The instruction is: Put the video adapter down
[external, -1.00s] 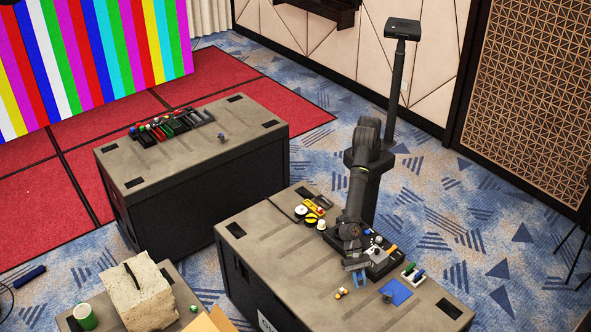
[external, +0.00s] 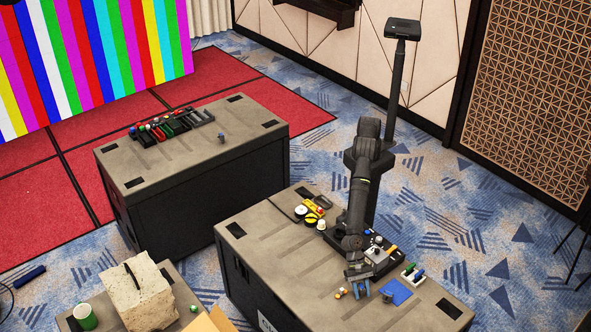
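My gripper (external: 361,288) reaches down over the front part of the near flight case (external: 285,262). Its two blue fingertips point downward with a narrow gap between them. I cannot make out whether anything is held in that gap. I cannot pick out the video adapter for certain at this size. Small orange and white pieces (external: 341,293) lie on the case top just left of the fingertips. A flat blue pad (external: 396,291) lies just right of the fingertips.
A dark tray of small parts (external: 384,262) lies behind my gripper, and a small white holder (external: 413,273) stands at the right. Yellow and white items (external: 312,211) lie left of my arm. The case top's left front is mostly clear. Another flight case (external: 190,160) stands farther back.

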